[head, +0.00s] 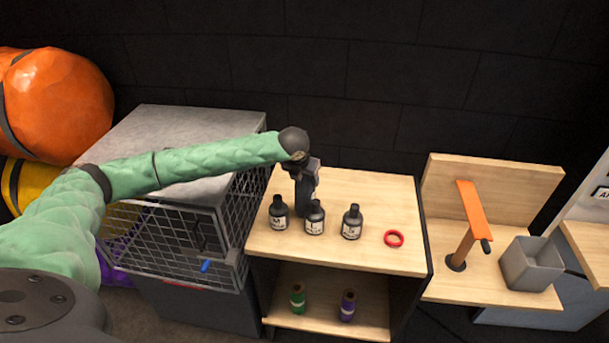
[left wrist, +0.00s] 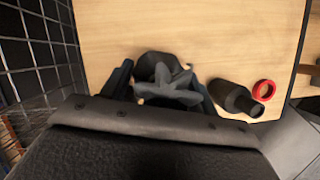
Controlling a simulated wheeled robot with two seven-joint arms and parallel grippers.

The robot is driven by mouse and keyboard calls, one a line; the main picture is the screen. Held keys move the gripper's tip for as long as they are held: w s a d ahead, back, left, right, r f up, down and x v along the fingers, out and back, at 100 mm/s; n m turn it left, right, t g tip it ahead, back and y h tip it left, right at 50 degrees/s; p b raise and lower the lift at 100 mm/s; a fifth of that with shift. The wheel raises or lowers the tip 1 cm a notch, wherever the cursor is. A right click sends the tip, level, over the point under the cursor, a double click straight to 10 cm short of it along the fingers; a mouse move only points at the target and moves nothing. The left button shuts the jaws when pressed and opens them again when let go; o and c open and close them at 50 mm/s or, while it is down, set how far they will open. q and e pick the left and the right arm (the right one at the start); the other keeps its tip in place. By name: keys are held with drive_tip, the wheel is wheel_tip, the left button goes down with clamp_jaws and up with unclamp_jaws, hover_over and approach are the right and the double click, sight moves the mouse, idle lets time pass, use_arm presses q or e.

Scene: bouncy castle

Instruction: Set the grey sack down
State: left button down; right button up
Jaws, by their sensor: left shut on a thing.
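My left gripper (head: 303,190) points down over the wooden table top (head: 370,192), behind the row of bottles. In the left wrist view my left gripper (left wrist: 160,95) is shut on the grey sack (left wrist: 172,88), whose gathered, star-shaped top shows between the fingers. The sack's dark lower part shows just beyond. In the head view I cannot make the sack out clearly from the gripper and bottles. Whether it touches the table is unclear. My right gripper is not in view.
Three dark labelled bottles (head: 279,213) (head: 315,217) (head: 352,222) stand near the table front, with a red ring (head: 394,239) to their right. A wire cage (head: 180,240) is on the left. The table's back right is clear. A grey bin (head: 531,263) stands further right.

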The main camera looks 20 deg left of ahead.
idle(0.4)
use_arm(q)
drive_tip(key=shift+c, duration=2.1)
unclamp_jaws()
